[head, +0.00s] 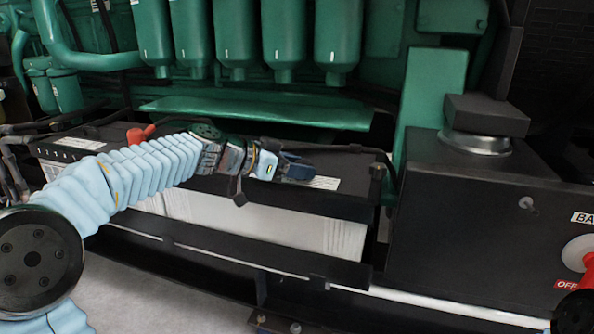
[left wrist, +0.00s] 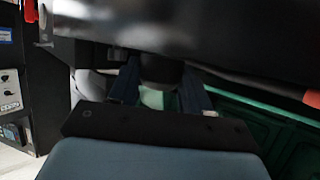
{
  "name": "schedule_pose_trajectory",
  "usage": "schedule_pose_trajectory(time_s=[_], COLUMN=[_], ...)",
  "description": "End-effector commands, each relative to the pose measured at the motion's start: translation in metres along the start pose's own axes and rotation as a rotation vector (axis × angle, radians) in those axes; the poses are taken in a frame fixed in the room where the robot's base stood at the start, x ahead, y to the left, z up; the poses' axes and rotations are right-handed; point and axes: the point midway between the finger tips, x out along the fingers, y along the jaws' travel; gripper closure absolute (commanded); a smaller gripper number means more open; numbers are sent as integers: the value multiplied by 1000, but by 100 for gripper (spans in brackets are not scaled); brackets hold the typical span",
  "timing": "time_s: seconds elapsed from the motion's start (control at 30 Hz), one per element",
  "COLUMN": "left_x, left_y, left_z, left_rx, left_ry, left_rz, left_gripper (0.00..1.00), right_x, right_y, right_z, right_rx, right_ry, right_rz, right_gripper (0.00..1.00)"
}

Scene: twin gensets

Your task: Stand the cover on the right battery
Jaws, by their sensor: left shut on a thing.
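The right battery (head: 275,222) has a pale, ribbed body below a wide black top in the head view. The black cover (head: 310,202) appears to be this wide top piece, lying roughly level over the battery. Whether it rests fully on it I cannot tell. My left gripper (head: 296,167) reaches in from the left, low over the black top beside a pale label. Its fingers (left wrist: 160,92) are shut on a dark part in the left wrist view, seemingly the cover's grip. A broad black surface (left wrist: 200,35) fills the top of that view.
A black box (head: 460,220) with a silver-necked block on top stands close at right. Green engine cylinders (head: 285,35) and a green ledge (head: 260,110) are behind. A black rail (head: 230,250) runs in front. A red terminal boot (head: 140,134) is at left.

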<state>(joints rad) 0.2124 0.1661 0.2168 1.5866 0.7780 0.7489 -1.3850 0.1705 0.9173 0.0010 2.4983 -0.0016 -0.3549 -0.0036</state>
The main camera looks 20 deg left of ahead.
Motion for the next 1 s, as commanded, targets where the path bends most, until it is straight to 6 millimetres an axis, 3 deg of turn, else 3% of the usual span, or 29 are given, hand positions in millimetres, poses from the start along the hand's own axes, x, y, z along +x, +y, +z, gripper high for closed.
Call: schedule_pose_trajectory(time_s=[0.47,0.5,0.63,1.0], left_x=[4,3,3,0], left_y=[0,0,0,0], left_z=[9,7,7,1], left_rx=[1,1,1,0], left_ry=[0,0,0,-1], left_rz=[0,0,0,0], left_gripper=[81,46,26,26], right_x=[7,5,5,-3], right_y=[2,1,1,-1], right_z=[0,0,0,0], right_rx=[0,0,0,0], right_ry=[-2,-2,-1,0], right_rz=[-1,-1,-1,0], right_gripper=[57,57,57,57])
